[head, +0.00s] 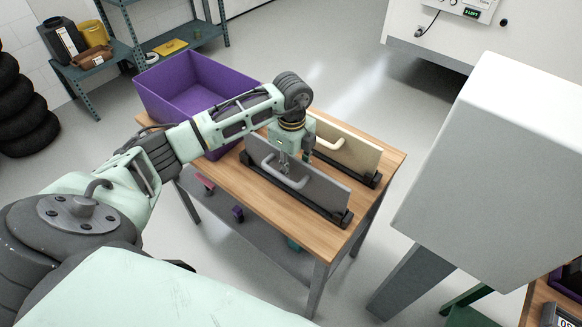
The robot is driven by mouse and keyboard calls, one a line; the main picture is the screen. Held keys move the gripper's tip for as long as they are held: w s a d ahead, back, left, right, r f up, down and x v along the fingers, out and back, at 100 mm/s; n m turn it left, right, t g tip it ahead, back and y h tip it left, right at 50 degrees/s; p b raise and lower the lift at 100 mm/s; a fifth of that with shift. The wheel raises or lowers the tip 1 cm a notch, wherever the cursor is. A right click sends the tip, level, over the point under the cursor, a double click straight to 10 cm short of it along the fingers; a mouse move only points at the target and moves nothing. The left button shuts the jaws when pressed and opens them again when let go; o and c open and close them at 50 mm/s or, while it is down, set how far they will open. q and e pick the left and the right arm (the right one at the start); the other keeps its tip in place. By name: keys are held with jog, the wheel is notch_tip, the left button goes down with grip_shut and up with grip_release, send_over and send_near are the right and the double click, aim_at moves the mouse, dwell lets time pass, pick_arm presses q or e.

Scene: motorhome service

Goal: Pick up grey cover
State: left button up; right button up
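The grey cover (322,191) is a flat panel standing upright in a dark rack on the wooden table, with a white handle (288,178) on its near face. My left gripper (294,161) points down at its top edge, close to the handle. Its two fingers show apart, one in front of the panel near the handle, the other by the panel's far side. I cannot tell whether they touch it. My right gripper is not in view.
A beige cover (352,153) with a white handle stands in a rack just behind. A purple crate (165,92) sits at the table's back left. The table (225,185) has bare wood at its front left. A large white box-like body (500,170) fills the right.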

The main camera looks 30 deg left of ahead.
pick_arm(q)
jog(key=shift+f, duration=0.6)
grip_shut()
jog(key=shift+r, duration=0.1)
